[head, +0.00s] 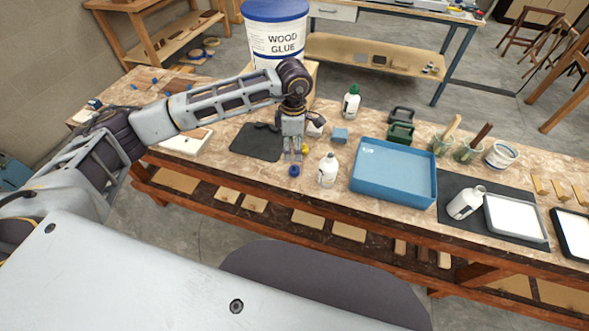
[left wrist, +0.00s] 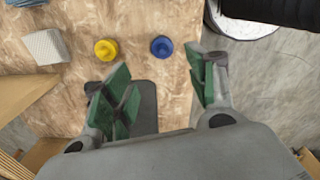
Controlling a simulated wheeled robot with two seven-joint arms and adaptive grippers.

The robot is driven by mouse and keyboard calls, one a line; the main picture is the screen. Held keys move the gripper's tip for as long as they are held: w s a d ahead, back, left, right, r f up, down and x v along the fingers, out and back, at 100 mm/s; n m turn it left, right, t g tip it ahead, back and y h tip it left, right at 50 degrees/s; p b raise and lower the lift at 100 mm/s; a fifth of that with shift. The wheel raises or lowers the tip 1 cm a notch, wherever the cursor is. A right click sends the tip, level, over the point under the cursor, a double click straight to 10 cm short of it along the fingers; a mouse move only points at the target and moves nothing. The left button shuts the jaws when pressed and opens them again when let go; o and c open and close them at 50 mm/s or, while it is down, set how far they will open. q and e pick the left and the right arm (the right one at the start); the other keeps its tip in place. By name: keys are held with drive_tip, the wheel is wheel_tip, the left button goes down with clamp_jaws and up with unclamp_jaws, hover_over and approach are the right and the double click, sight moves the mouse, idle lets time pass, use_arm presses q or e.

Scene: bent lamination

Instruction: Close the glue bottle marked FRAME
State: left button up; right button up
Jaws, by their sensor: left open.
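Three white glue bottles show in the head view, with labels too small to read, so I cannot tell which is marked FRAME. One bottle (head: 328,171) stands left of the blue tray, another (head: 464,203) is by a framed white panel, and a green-topped one (head: 351,102) is behind. A blue cap (head: 294,170) lies near the front edge; it also shows in the left wrist view (left wrist: 161,47). A yellow cap (head: 305,149) lies close by, also in the left wrist view (left wrist: 106,50). My left gripper (head: 292,156) is open and empty above the bench, near both caps.
A blue tray (head: 393,177) sits right of the near bottle. A dark mat (head: 256,143) lies left of my gripper. A blue sponge (head: 340,135) and green clamp (head: 401,132) are behind. A large wood glue bucket (head: 276,35) stands at the back.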

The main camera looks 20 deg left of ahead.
use_arm(q)
hover_over(295, 166)
drive_tip(key=f, duration=0.4)
drive_tip(key=shift+w+a, duration=0.2)
drive_tip(key=shift+a, duration=0.05)
drive_tip(key=shift+f, duration=0.4)
use_arm(e)
drive_tip(key=shift+s+a+r, duration=0.2)
drive_tip(key=shift+a, duration=0.05)
use_arm(q)
drive_tip(key=shift+s+d+f+p, duration=0.15)
drive_tip(key=shift+f+p, duration=0.2)
drive_tip(key=shift+f, duration=0.6)
drive_tip(key=shift+s+d+f+p, duration=0.15)
drive_tip(key=shift+f+p, duration=0.15)
drive_tip(key=shift+f, duration=0.6)
drive_tip(key=shift+w+f, duration=0.15)
drive_tip(key=shift+f, duration=0.55)
use_arm(e)
drive_tip(key=shift+s+a+r, duration=0.1)
drive_tip(key=shift+a+r, duration=0.45)
drive_tip(key=shift+a, duration=0.05)
drive_tip(key=shift+s, duration=0.1)
use_arm(q)
drive_tip(key=c, duration=0.7)
